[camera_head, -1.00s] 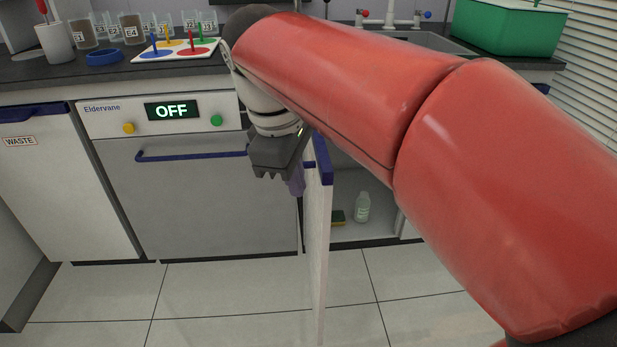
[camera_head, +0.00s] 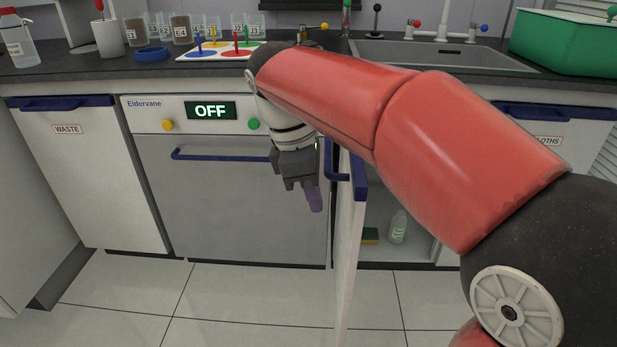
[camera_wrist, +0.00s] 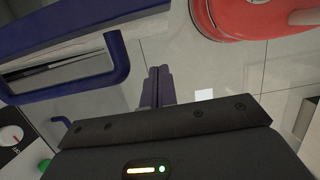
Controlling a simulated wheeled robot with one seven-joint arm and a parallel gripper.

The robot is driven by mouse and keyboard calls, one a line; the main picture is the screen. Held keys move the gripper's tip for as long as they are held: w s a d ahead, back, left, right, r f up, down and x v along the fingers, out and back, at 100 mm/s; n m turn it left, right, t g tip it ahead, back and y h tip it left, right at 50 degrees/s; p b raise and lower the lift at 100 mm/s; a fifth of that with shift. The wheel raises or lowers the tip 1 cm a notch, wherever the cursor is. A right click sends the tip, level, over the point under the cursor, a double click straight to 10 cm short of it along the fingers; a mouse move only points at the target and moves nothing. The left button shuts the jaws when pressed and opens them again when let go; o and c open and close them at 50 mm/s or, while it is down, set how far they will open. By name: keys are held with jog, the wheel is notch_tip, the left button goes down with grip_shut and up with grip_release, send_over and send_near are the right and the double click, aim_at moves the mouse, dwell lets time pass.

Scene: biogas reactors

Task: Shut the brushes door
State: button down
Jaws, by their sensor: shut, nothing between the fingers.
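A cupboard door (camera_head: 348,262) under the counter stands open, swung out towards me and seen nearly edge-on. It has a blue top edge and a blue bar handle (camera_head: 331,160) on its left, outer face. I cannot read a label on it. In the wrist view the blue handle (camera_wrist: 122,62) and door top show at the upper left. My gripper (camera_head: 314,198) hangs pointing down just left of the door, on its outer side. In the wrist view its fingers (camera_wrist: 158,84) are together and empty, to the right of the handle. I cannot tell whether they touch the door.
Inside the open cupboard are a bottle (camera_head: 398,227) and a sponge (camera_head: 370,236). Left of it stand the Eldervane appliance (camera_head: 235,215), reading OFF, and the WASTE door (camera_head: 95,180), both shut. The CLOTHS door (camera_head: 560,135) is at the right. The floor (camera_head: 230,300) in front is clear.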

jog(key=shift+s+d+f+b, duration=0.1)
jog(key=shift+d+f, duration=0.25)
jog(key=shift+d, duration=0.4)
jog(key=shift+w+d+f+b, duration=0.1)
jog(key=shift+d+f, duration=0.2)
jog(key=shift+d, duration=0.45)
jog(key=shift+s+d+f+b, duration=0.1)
jog(key=shift+d+f, duration=0.25)
jog(key=shift+d, duration=0.4)
jog(key=shift+d, duration=0.1)
